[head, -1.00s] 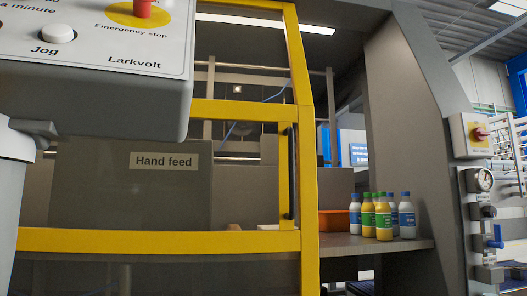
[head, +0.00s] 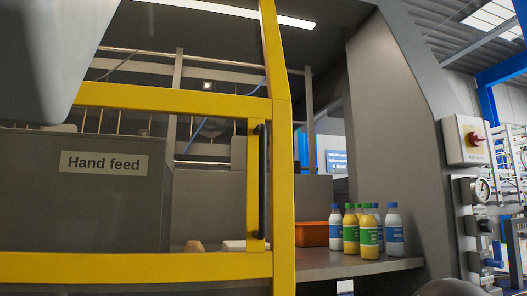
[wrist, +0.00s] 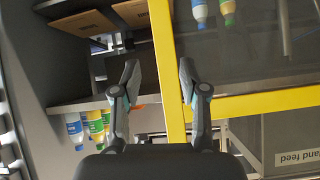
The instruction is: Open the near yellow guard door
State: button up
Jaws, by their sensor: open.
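The near guard door has a yellow frame (head: 284,170) with clear panes and stands upright in the head view. A black vertical bar handle (head: 262,180) is on its right side, beside the yellow upright. The door looks shut. In the wrist view, which is turned over, the yellow upright (wrist: 168,75) runs behind the space between my fingertips. My gripper (wrist: 158,78) is open with nothing between its fingers. I cannot tell how far it is from the door. The handle is not clearly visible in the wrist view.
Several bottles (head: 363,230) and an orange bin (head: 312,234) stand on a grey shelf (head: 350,266) right of the door. A Hand feed box (head: 85,190) sits behind the door.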

jog(key=w+a+r+n+t+y+p, duration=0.1)
jog(key=w+a+r+t, duration=0.1)
jog(key=r, duration=0.8)
jog(key=w+a+r+n+t+y, duration=0.1)
jog(key=w+r+y, duration=0.1)
jog(key=r, duration=0.9)
jog(key=n+t+y+p, duration=0.1)
jog(key=n+t+y, duration=0.1)
jog(key=t, duration=0.1)
send_near(265, 154)
jog(key=p+x, duration=0.2)
jog(key=x, duration=0.9)
jog(key=shift+s, duration=0.1)
grip_shut()
